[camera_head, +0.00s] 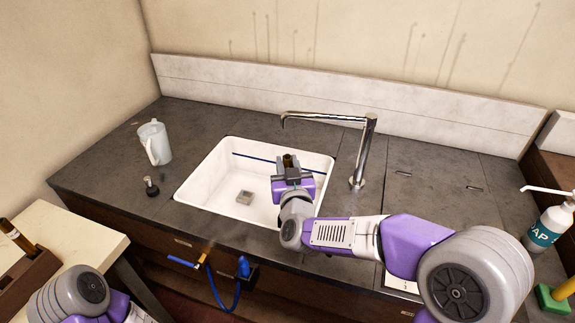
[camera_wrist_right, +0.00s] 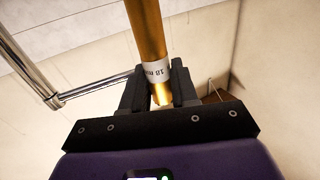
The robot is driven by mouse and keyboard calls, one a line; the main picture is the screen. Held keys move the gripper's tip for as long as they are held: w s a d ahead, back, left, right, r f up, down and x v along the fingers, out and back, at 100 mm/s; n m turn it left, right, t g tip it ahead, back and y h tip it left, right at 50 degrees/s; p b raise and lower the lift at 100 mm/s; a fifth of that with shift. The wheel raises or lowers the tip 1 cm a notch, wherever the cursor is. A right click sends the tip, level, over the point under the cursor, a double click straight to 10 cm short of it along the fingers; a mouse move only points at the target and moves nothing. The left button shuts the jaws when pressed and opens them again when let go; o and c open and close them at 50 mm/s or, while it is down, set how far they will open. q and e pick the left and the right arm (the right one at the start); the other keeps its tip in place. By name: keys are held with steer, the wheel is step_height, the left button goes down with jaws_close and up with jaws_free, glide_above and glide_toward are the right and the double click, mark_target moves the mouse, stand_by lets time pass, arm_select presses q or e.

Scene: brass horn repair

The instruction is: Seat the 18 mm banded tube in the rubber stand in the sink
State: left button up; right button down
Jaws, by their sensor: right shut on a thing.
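The brass tube (camera_wrist_right: 148,35) has a white band whose print starts with "18 m". My right gripper (camera_wrist_right: 158,88) is shut on it at the band. In the head view my right gripper (camera_head: 289,172) is over the right part of the white sink (camera_head: 215,180), and only a short end of the tube (camera_head: 288,159) shows above the jaws. A small grey square block (camera_head: 244,197), which looks like the rubber stand, sits on the sink floor, left of the gripper and apart from it. My left gripper is out of view.
A chrome faucet (camera_head: 364,150) arches over the sink's back right. A white jug (camera_head: 154,143) and a small dark-based item (camera_head: 151,187) stand left of the sink. A blue hose (camera_head: 237,292) hangs in front. A soap bottle (camera_head: 547,228) stands at right.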

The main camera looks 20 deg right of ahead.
steer(key=shift+f+b, duration=2.15)
steer(key=shift+f, duration=0.3)
steer(key=shift+f+b, duration=0.8)
steer(key=shift+f, duration=0.35)
steer(key=shift+r, duration=0.25)
